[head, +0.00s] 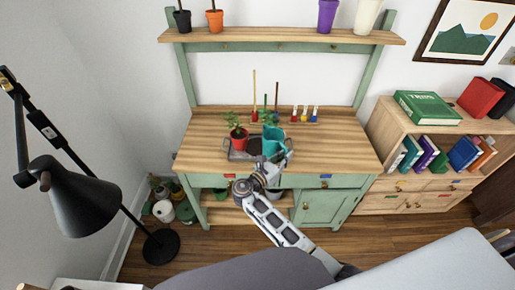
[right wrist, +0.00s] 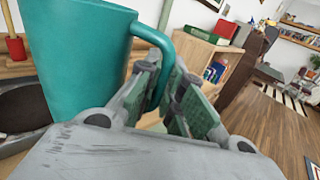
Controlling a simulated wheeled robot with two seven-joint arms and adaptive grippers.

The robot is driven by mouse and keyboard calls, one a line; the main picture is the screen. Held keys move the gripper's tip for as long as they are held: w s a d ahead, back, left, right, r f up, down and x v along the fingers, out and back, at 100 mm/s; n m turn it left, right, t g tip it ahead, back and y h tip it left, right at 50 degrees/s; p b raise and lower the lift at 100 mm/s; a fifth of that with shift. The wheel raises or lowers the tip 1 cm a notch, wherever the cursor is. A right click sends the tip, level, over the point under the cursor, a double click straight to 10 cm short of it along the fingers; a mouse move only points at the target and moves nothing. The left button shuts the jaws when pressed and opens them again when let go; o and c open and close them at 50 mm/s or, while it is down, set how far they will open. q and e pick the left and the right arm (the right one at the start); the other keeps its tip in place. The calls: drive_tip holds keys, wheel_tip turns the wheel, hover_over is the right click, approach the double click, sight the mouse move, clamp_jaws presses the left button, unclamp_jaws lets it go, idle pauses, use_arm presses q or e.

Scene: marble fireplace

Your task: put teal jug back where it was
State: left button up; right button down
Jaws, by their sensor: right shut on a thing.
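The teal jug (head: 272,140) is upright at the right end of the grey tray on the wooden bench top. It also fills the left of the right wrist view (right wrist: 80,65). My right gripper (head: 284,155) is shut on the jug's handle (right wrist: 163,48), with the fingers on either side of it. I cannot tell whether the jug's base touches the tray. My left gripper is not in view.
The tray (head: 238,155) also holds a red pot with a plant (head: 239,137) and a dark bowl (head: 254,146). Several small coloured tools (head: 304,115) stand behind. The bench top (head: 340,150) is clear on the right. A black lamp (head: 85,200) stands at left.

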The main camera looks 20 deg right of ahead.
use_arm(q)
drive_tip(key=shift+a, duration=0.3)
